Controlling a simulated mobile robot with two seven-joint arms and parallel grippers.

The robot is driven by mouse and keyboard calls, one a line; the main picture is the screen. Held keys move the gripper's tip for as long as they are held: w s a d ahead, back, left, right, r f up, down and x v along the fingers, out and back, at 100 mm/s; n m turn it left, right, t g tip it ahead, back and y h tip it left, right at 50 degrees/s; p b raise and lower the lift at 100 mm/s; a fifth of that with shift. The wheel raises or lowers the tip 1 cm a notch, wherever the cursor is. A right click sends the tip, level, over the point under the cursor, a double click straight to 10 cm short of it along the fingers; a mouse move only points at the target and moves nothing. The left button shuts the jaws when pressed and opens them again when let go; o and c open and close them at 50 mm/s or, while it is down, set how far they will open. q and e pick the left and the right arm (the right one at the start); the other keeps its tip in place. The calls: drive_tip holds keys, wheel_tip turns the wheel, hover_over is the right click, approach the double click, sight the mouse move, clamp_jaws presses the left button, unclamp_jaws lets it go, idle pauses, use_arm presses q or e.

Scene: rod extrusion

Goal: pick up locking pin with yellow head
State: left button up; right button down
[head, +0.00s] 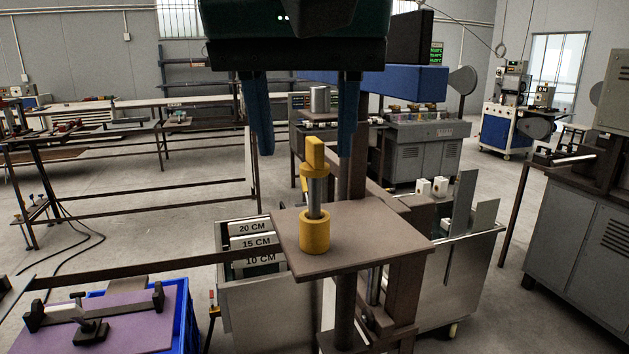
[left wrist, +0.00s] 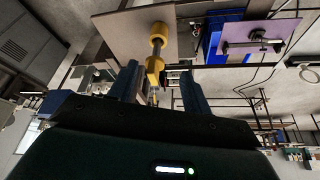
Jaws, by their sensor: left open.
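The locking pin (head: 314,185) has a flat yellow head and a grey shaft. It stands upright in a yellow collar (head: 315,232) on a small brown platform (head: 375,245). My left gripper (head: 306,150) hangs above it, open and empty, with its blue fingers pointing down on either side of the line of the pin. In the left wrist view the yellow head (left wrist: 154,66) shows between the left gripper's fingers (left wrist: 160,72), near the tips, with no contact visible. How far the fingertips reach past the head is hard to tell. My right gripper is in neither view.
A metal bin with length labels (head: 255,243) stands behind and left of the platform. A blue crate with a purple board (head: 115,325) is at lower left. A metal cart (head: 470,265) with upright plates is on the right. A dark rail (head: 150,268) runs left from the platform.

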sight(315, 165)
use_arm(q)
drive_tip(key=shift+d+x, duration=0.15)
drive_tip(key=shift+x, duration=1.55)
drive_tip(key=shift+d+x, duration=0.2)
drive_tip(key=shift+x, duration=1.5)
drive_tip(key=shift+c, duration=0.6)
drive_tip(key=shift+r, duration=0.1)
clamp_jaws()
